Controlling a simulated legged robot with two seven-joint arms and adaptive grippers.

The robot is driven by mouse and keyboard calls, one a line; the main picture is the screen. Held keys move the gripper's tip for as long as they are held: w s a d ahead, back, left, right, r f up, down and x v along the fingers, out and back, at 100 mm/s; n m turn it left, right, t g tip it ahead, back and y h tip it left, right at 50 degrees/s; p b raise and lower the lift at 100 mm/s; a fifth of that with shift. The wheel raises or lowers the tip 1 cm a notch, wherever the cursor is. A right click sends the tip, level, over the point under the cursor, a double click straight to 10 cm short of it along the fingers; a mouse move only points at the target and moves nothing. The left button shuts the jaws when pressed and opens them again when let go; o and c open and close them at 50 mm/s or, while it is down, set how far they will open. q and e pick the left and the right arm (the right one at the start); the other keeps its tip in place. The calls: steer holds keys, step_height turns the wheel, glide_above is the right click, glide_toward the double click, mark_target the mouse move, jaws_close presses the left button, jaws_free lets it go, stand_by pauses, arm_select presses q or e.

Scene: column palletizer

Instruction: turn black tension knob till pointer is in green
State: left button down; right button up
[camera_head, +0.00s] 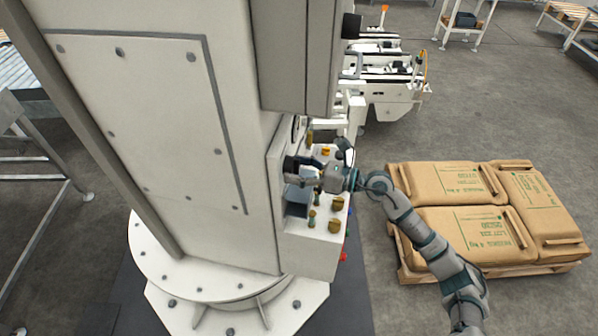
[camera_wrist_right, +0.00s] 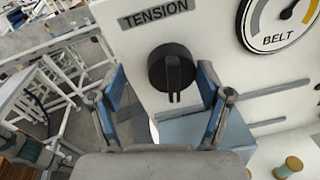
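The black tension knob (camera_wrist_right: 172,70) sits on the white panel under the word TENSION in the right wrist view. My right gripper (camera_wrist_right: 163,86) is open, with one blue-padded finger on each side of the knob and visible gaps between. Whether the fingertips reach beside the knob or stop short of it, I cannot tell. The BELT gauge (camera_wrist_right: 284,22) is at the upper right, cut off by the frame; grey and yellow bands show, but no green. In the head view my right gripper (camera_head: 304,176) is at the control box. My left gripper is not in view.
The control box (camera_head: 310,252) carries several brass knobs (camera_head: 336,227) and a blue-grey block (camera_head: 297,202) below my gripper. The tall white column (camera_head: 150,120) stands at left. A pallet of brown sacks (camera_head: 470,220) lies at right.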

steer(key=shift+w, duration=0.2)
steer(key=shift+v, duration=0.8)
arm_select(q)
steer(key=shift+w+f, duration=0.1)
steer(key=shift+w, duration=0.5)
arm_select(e)
steer(key=v, duration=1)
steer(key=shift+s, duration=0.35)
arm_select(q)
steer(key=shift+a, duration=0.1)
arm_select(e)
steer(key=shift+r, duration=0.1)
